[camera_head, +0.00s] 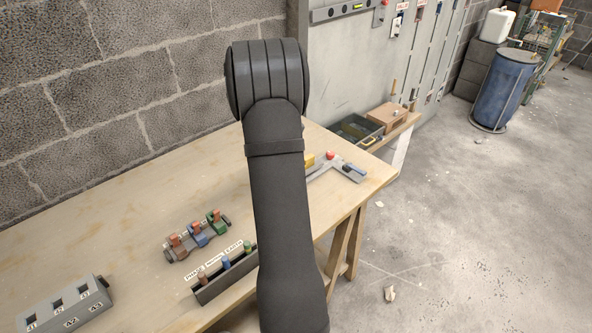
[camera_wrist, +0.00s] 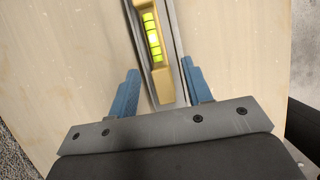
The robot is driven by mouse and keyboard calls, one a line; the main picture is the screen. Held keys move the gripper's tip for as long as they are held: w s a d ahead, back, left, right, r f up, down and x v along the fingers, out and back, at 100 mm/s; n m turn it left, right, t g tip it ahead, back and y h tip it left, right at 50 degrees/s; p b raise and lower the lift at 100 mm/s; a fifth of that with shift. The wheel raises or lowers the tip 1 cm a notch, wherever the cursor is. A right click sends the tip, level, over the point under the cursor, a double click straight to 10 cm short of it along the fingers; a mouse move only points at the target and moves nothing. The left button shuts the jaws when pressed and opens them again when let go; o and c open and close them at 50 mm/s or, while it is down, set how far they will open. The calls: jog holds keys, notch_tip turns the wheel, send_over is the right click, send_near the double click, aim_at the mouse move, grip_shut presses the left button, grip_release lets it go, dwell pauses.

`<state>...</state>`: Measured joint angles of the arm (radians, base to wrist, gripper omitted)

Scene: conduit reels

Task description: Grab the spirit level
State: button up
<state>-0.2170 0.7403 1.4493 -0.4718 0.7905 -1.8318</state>
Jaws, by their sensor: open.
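The spirit level (camera_wrist: 163,83) is a yellow body with a bright green vial, set along grey rails on the pale wooden table in the wrist view. My gripper (camera_wrist: 160,67) is open, with one blue finger on each side of the level. I see no clear contact between fingers and level, and the height of the fingers above it is hard to tell. In the head view my arm hides my gripper and most of that spot; a small yellow piece (camera_head: 309,160) shows just right of the arm.
A grey angled piece with a red knob (camera_head: 331,156) lies at the table's right end. Coloured clamps (camera_head: 197,237), a labelled dark rack (camera_head: 226,277) and a grey numbered block (camera_head: 66,305) stand on the table (camera_head: 110,205).

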jog(key=shift+x, duration=1.3)
grip_shut()
jog(key=shift+r, duration=0.1)
